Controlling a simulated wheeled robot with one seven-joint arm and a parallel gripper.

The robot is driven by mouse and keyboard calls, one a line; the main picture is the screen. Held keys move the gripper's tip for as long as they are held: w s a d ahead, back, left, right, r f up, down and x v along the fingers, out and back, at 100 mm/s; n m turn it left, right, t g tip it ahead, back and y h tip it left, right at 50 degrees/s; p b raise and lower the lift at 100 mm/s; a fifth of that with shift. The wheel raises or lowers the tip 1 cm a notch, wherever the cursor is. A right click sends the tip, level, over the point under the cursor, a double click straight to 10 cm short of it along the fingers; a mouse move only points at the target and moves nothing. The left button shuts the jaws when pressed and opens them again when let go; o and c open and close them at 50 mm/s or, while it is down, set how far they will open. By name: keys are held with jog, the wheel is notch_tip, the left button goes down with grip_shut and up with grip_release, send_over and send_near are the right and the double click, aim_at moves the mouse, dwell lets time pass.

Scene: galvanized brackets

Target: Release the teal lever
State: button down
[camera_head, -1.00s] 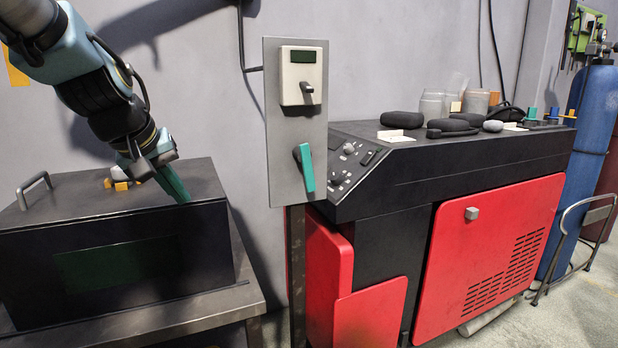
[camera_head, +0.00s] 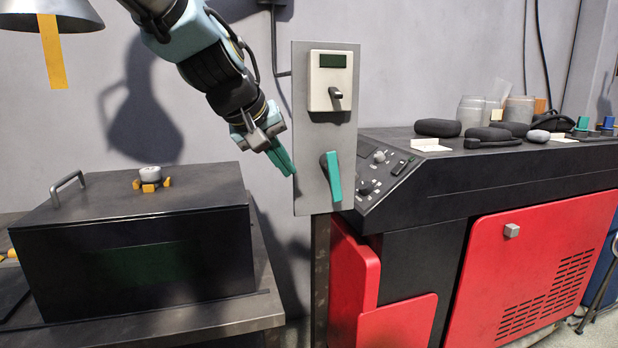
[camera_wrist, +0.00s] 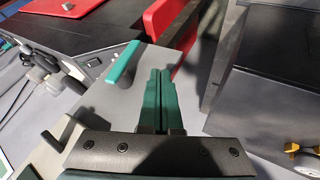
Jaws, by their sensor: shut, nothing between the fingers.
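The teal lever (camera_head: 333,176) is mounted low on an upright grey metal plate (camera_head: 308,140). Its handle hangs down and leans slightly right from a dark pivot. In the wrist view the lever (camera_wrist: 123,64) lies left of my fingers and apart from them. My gripper (camera_head: 289,170) has teal fingers and is shut and empty. In the head view its fingertips are by the plate's left edge, left of the lever. In the wrist view the closed fingers (camera_wrist: 160,78) appear over the plate (camera_wrist: 185,60).
A light box with a small dark knob (camera_head: 331,82) sits above the lever on the plate. A black and red machine (camera_head: 480,200) stands right of it. A black case (camera_head: 130,240) with a handle rests on a table at left. Open wall lies between case and plate.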

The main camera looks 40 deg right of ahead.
aim_at(331, 174)
jog(key=x, duration=0.9)
jog(key=shift+w+d+f+p, duration=0.1)
jog(key=shift+d+f+p, duration=0.05)
jog(key=shift+f+p, duration=0.2)
jog(key=shift+s+d+r+p, duration=0.3)
jog(key=shift+d+p, duration=0.25)
jog(key=shift+p, duration=0.05)
jog(key=shift+s+d+r+p, duration=0.25)
jog(key=shift+d+p, duration=0.25)
jog(key=shift+p, duration=0.05)
jog(key=shift+s+d+p, duration=0.2)
jog(key=shift+d+p, duration=0.25)
jog(key=shift+d, duration=0.3)
jog(key=shift+f+b, duration=0.35)
jog(key=shift+b, duration=0.75)
jog(key=shift+d+r+b, duration=0.1)
jog(key=shift+b, duration=0.4)
